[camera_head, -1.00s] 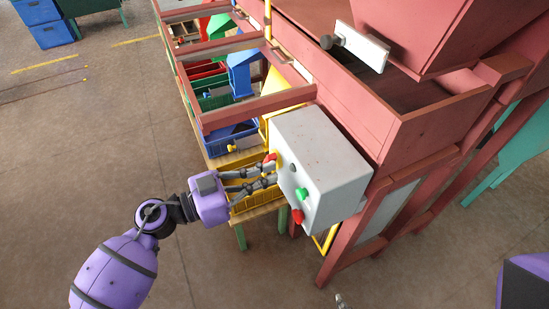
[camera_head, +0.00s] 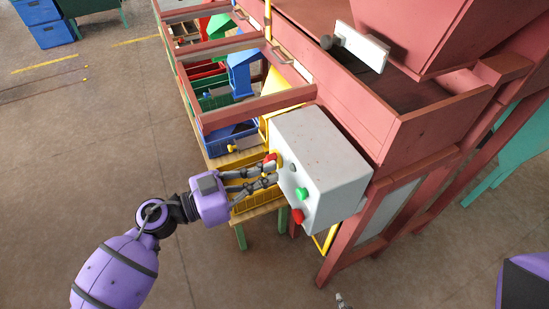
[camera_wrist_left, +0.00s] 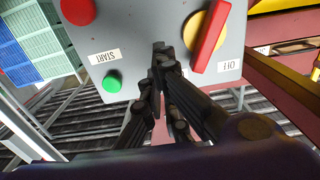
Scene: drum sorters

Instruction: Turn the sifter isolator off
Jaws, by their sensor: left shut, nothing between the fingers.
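The sifter isolator is a red bar handle on a yellow disc (camera_wrist_left: 208,38) on the grey control box (camera_head: 327,165). In the left wrist view the handle is tilted, its lower end left of a label (camera_wrist_left: 230,65) that seems to read OFF upside down. In the head view the handle (camera_head: 271,159) shows at the box's left edge. My left gripper (camera_head: 275,172) is shut and empty at the box face. In the left wrist view its fingertips (camera_wrist_left: 160,48) are left of the disc, apart from the handle in the picture; contact cannot be told.
A green START button (camera_wrist_left: 112,82) and a red button (camera_wrist_left: 78,11) share the box face. The box is fixed to a red machine frame (camera_head: 345,240). Blue and green bins (camera_head: 238,140) stand behind. A small grey tip (camera_head: 340,300), perhaps my right gripper, shows at the bottom edge.

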